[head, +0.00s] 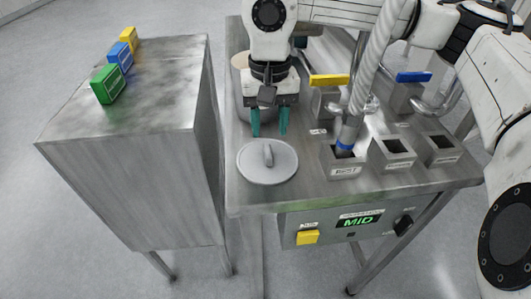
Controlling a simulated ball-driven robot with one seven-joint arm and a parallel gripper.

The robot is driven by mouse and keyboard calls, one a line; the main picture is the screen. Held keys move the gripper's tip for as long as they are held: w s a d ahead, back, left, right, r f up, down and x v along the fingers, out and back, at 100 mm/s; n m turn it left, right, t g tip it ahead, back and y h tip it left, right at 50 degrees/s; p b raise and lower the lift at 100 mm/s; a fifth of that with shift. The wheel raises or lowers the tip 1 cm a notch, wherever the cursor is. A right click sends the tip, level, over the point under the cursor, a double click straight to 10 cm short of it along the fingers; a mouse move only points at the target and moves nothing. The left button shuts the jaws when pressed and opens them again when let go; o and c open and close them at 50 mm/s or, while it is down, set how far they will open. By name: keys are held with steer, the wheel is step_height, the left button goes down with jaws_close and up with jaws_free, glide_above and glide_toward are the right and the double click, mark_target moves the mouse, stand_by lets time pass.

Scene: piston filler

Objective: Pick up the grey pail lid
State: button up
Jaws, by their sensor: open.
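The grey pail lid (282,168) lies flat on the left front part of the metal filler table. It is round with a raised handle (268,154) across its middle. My gripper (269,134) hangs just behind and above the lid with its teal fingers pointing down. The fingers are apart, with nothing seen between them. A grey pail (243,95) stands behind my gripper and is partly hidden by it.
Labelled square sockets (397,146) line the table's right; a hose nozzle (348,135) stands in the left one. Yellow (330,80) and blue (413,77) handles rise behind. A cabinet (130,150) at left carries green (107,85), blue (120,55) and yellow (129,39) blocks.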

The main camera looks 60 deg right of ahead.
mark_target(268, 150)
steer(key=shift+s+a+f+p, duration=0.15)
steer(key=shift+f+p, duration=0.4)
steer(key=shift+f, duration=0.95)
steer(key=shift+w+a+f+p, duration=0.1)
steer(key=shift+f+p, duration=0.4)
steer(key=shift+f, duration=1)
jaws_close()
